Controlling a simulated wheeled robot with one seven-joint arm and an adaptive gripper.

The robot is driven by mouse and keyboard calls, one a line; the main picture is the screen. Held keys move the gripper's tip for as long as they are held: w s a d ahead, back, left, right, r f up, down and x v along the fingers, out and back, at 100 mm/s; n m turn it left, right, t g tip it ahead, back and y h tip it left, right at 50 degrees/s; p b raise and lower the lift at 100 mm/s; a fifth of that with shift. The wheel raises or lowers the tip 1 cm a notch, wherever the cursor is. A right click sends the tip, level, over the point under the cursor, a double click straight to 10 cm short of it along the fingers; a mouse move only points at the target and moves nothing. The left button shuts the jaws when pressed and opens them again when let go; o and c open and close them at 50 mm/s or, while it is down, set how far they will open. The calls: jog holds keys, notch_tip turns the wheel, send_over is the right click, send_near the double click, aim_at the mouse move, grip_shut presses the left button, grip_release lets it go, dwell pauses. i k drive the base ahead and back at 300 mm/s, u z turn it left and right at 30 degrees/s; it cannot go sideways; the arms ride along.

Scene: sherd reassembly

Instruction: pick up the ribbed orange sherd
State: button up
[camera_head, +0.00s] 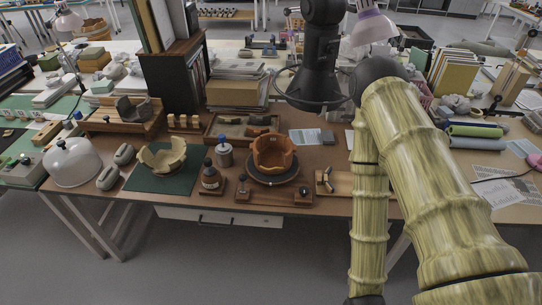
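A shallow wooden tray (208,136) lies at the back middle of the bench and holds several small sherds. A brown-orange sherd (259,121) lies on its right side; the picture is too small to show ribs on it. In front of the tray, a broken-rimmed orange vessel (273,157) stands upright on a dark round turntable (259,182). My pale, bamboo-patterned arm fills the right side and rises in front of the bench.
A cream broken bowl (161,156) stands on a green mat (181,186). A grey canister (225,156) and a dark bottle (211,179) stand left of the turntable. A small wooden tray (342,182) lies at right.

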aim_at(253, 133)
jog(key=k, duration=0.55)
jog(key=u, duration=0.4)
jog(key=i, duration=1.4)
jog(key=z, duration=0.15)
